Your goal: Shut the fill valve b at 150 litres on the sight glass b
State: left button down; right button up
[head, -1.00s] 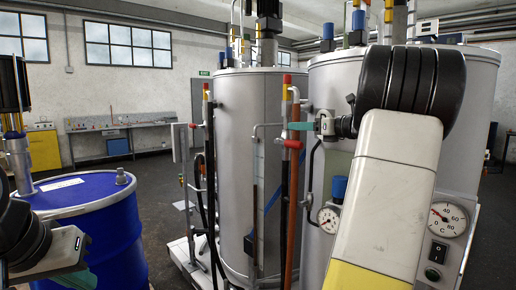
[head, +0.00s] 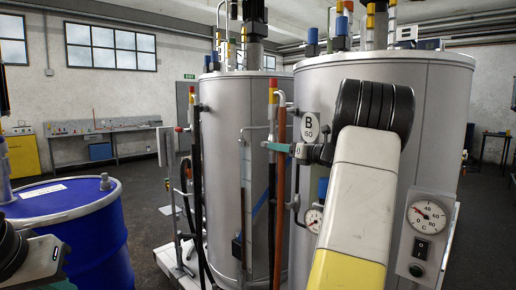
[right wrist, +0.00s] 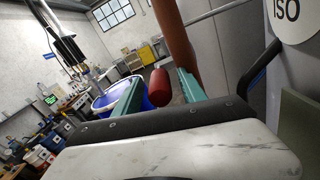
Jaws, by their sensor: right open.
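A red valve handle (right wrist: 158,85), apparently fill valve b, sits between the two teal fingers of my right gripper (right wrist: 158,91) in the right wrist view. The fingers are apart, with a gap on each side of the handle. In the head view my right gripper (head: 279,148) reaches left to the red handle beside the orange pipe. A tall thin sight glass (head: 246,190) stands left of that pipe; its scale and level are too small to read. My left gripper (head: 40,255) shows only partly at the lower left, its fingers out of clear view.
Another grey tank (head: 222,110) stands left. A blue drum (head: 100,235) is at lower left. Hoses and pipes crowd the valve.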

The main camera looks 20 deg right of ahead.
jog(key=shift+w+a, duration=0.25)
jog(key=shift+w, duration=0.25)
grip_shut()
dwell(1.2)
